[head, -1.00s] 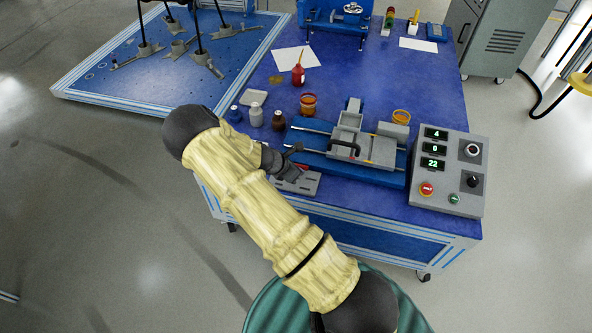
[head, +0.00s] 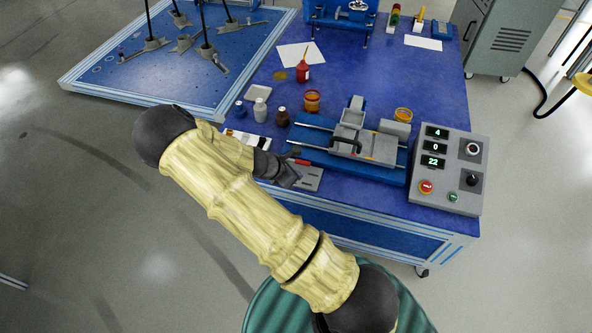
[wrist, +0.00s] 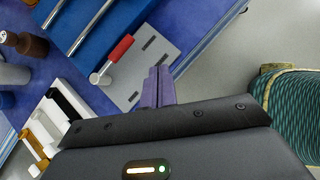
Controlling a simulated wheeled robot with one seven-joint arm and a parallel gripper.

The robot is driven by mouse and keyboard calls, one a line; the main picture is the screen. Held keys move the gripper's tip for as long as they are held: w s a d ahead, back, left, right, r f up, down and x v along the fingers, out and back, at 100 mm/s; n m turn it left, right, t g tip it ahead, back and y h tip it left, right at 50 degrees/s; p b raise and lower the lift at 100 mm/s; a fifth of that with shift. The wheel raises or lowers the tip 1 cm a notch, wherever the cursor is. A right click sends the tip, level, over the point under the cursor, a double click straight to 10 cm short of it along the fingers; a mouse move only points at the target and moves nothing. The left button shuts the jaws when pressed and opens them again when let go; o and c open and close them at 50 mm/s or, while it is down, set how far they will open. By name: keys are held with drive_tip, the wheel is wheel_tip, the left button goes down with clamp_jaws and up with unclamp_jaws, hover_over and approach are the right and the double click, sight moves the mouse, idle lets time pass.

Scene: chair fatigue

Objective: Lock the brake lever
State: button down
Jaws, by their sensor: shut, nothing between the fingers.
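The brake lever, with a red grip (wrist: 121,48) and a metal post, sits on a grey slotted plate (wrist: 150,65) in the wrist view. In the head view the red lever (head: 301,162) shows small at the near edge of the blue fixture, above its grey plate (head: 309,179). My gripper (wrist: 158,84) is shut and empty. In the wrist view its fingertips lie over the plate's edge, to the right of and below the lever, apart from the red grip. In the head view my gripper (head: 289,178) is dark, and part of the plate is hidden behind it.
The blue fixture with rails and a grey carriage (head: 350,145) stands behind the lever. A control box (head: 447,170) is to its right. The table edge is close in front.

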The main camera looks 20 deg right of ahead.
drive_tip(key=r, duration=0.1)
drive_tip(key=s+a+r, duration=0.2)
drive_tip(key=r, duration=0.1)
drive_tip(key=shift+s+a+p, duration=0.2)
drive_tip(key=shift+s+p, duration=0.05)
drive_tip(key=shift+p, duration=0.15)
